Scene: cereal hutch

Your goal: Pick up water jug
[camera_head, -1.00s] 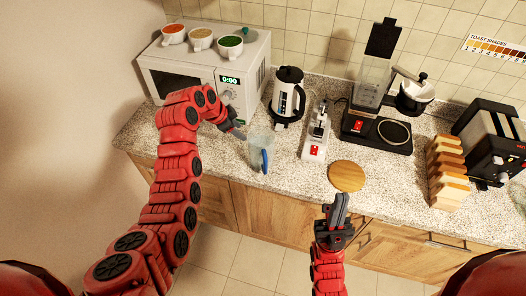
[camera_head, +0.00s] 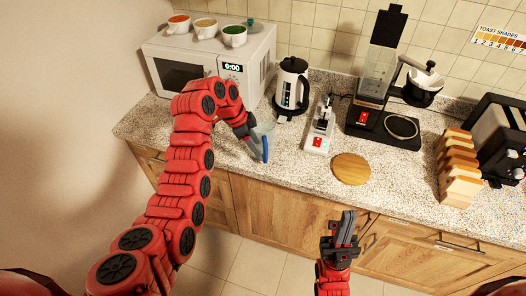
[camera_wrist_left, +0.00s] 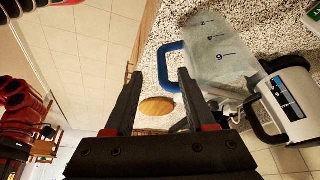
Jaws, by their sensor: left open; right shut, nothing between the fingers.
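The water jug (camera_head: 266,129) is clear with a blue handle (camera_head: 265,149) and stands near the counter's front edge. My left gripper (camera_head: 255,146) is at its handle side and partly hides it. In the left wrist view the jug (camera_wrist_left: 222,45) shows measuring marks, and its blue handle (camera_wrist_left: 166,66) appears between the open fingers of my left gripper (camera_wrist_left: 159,75), nearer the right finger. I cannot tell whether they touch. My right gripper (camera_head: 346,222) is shut and empty, in front of the counter.
A kettle (camera_head: 292,85) and a microwave (camera_head: 210,62) with bowls on top stand behind. To the right are a small device with a red switch (camera_head: 319,130), a round wooden board (camera_head: 351,168), a coffee machine (camera_head: 385,125), bread slices (camera_head: 459,170) and a toaster.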

